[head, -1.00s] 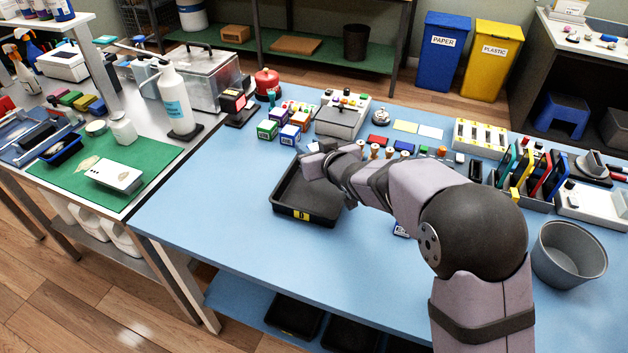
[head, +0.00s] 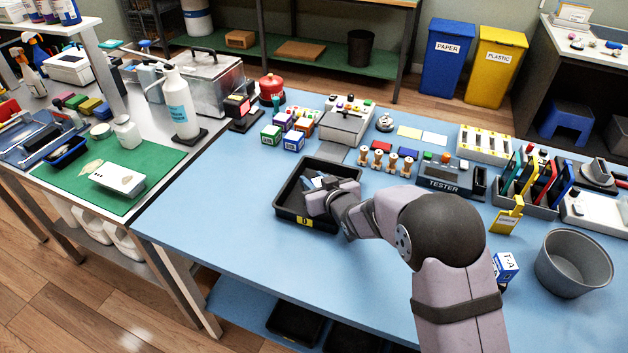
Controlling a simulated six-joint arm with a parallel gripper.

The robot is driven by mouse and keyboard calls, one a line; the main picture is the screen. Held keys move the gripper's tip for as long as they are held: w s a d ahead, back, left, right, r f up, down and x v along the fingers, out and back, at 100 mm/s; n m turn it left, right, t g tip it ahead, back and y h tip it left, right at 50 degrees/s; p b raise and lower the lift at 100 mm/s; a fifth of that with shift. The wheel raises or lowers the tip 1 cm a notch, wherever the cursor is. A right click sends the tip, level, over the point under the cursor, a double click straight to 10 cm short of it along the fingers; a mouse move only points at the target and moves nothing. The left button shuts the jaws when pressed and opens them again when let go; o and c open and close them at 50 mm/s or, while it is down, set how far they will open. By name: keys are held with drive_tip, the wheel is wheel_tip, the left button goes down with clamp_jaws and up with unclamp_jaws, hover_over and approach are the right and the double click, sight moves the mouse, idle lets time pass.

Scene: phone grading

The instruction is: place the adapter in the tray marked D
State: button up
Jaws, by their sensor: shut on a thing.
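The black tray (head: 283,213) with a yellow label reading D stands near the middle of the blue table in the head view. My gripper (head: 315,188) is low inside the tray's opening, pointing down and to the left. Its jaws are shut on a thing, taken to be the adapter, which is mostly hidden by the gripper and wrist. Only a small pale blue-grey patch shows by the fingers, and I cannot tell whether it is the adapter. I cannot tell whether the held thing touches the tray floor.
Small boxes (head: 294,140) and a grey device (head: 343,125) stand behind the tray. Several wooden pegs (head: 377,158) and the tester (head: 446,182) are to the right. A grey bin (head: 573,264) and a blue-white box (head: 506,266) stand farther right. The table left of the tray is clear.

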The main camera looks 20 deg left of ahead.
drive_tip(key=shift+f, duration=0.1)
drive_tip(key=shift+f, duration=0.15)
drive_tip(key=o, duration=0.7)
drive_tip(key=shift+o, duration=0.2)
drive_tip(key=shift+r, duration=0.35)
drive_tip(key=b+v, duration=0.1)
drive_tip(key=v, duration=1.1)
drive_tip(key=shift+f, duration=0.2)
